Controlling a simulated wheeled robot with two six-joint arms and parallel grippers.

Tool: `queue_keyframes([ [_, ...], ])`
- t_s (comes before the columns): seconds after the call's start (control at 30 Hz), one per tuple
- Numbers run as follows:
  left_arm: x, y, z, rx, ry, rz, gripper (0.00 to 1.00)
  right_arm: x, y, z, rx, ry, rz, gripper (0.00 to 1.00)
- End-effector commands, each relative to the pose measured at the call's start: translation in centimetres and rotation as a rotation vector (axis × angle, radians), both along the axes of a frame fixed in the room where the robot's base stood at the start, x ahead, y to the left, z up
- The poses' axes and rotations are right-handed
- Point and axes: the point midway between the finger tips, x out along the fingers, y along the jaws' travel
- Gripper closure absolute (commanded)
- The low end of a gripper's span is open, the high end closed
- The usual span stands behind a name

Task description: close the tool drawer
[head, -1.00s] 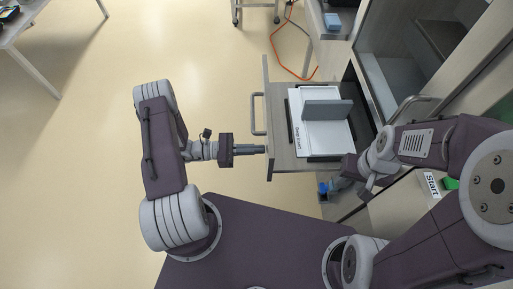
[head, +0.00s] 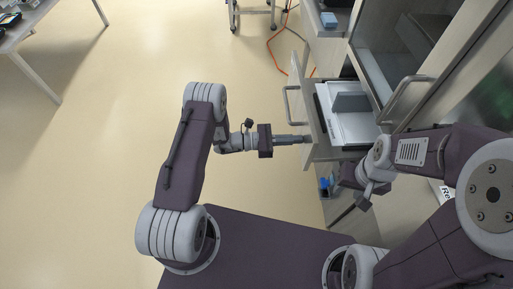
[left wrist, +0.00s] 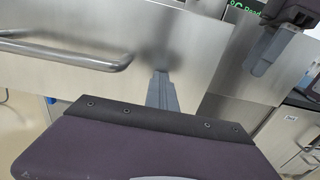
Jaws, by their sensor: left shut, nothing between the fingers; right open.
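The tool drawer (head: 312,103) sticks out of the cabinet, partly open, in the head view. A bar handle (head: 288,104) is on its front. Inside lies a white flat item with a grey upright piece (head: 352,102). My left gripper (head: 308,138) is shut and empty, its tips at the drawer front, beside the handle's near end. In the left wrist view its fingers (left wrist: 162,92) point at the steel drawer front (left wrist: 190,45), with the handle (left wrist: 75,55) to the left; exact contact is hard to tell. My right gripper (head: 352,183) is open, near the drawer's near side.
A second bar handle (head: 408,98) is on the machine to the right of the drawer. A small blue object (head: 326,186) is low beside the cabinet. A table (head: 45,45) stands far left and a wheeled cart (head: 252,10) at the back. The floor on the left is clear.

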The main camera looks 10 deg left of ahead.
Motion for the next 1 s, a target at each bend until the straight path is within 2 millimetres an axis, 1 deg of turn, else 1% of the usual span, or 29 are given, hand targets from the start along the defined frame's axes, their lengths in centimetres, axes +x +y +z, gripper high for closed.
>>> queue_keyframes([
  [0.03, 0.3, -1.5, -0.2, 0.001, -0.002, -0.008, 1.0, 0.0, 0.0, -0.4, 0.0, 0.0, 0.0, 0.58],
  [0.3, 2.4, -8.7, -0.4, 0.001, -0.004, -0.004, 1.0, 0.0, 0.0, -2.1, 0.0, -0.001, 0.0, 0.58],
  [0.5, 3.8, -13.5, -0.4, 0.0, -0.004, -0.004, 1.0, 0.0, 0.0, -4.0, 0.0, 0.0, 0.0, 0.58],
  [0.6, 4.4, -15.6, -0.4, -0.001, -0.004, -0.003, 1.0, 0.0, 0.0, -4.8, 0.0, 0.0, 0.0, 0.58],
  [0.8, 5.3, -18.5, -0.3, 0.001, -0.003, -0.001, 1.0, 0.0, 0.0, -6.2, 0.0, 0.0, 0.0, 0.58],
  [1.0, 5.9, -20.1, -0.1, 0.001, -0.001, 0.001, 1.0, 0.0, 0.0, -6.8, 0.0, 0.0, 0.0, 0.58],
])
